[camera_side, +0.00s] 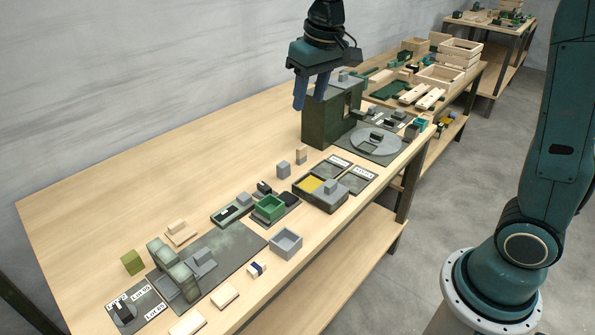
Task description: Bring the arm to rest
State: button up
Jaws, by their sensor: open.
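My gripper (310,93) hangs from my arm above the back of the workbench, upper middle of the side view. Its two blue fingers point down and stand apart, with nothing visible between them. The fingertips are left of a tall dark green box (322,121) and look to be in the air; their exact gap to the box is hard to tell. My arm's base stands on the floor at the lower right.
The workbench (130,205) holds a green bin (270,208), a grey tray (286,243), a tray with a yellow patch (320,192) and a round grey plate (377,142). Wooden crates (440,76) stand at the far end. The bench's left rear is clear.

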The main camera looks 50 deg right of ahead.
jog(key=s+t, duration=0.3)
jog(key=s, duration=2.1)
jog(key=shift+s+f+n, duration=0.25)
jog(key=shift+f+n, duration=0.05)
jog(key=shift+n, duration=0.1)
jog(key=o, duration=0.3)
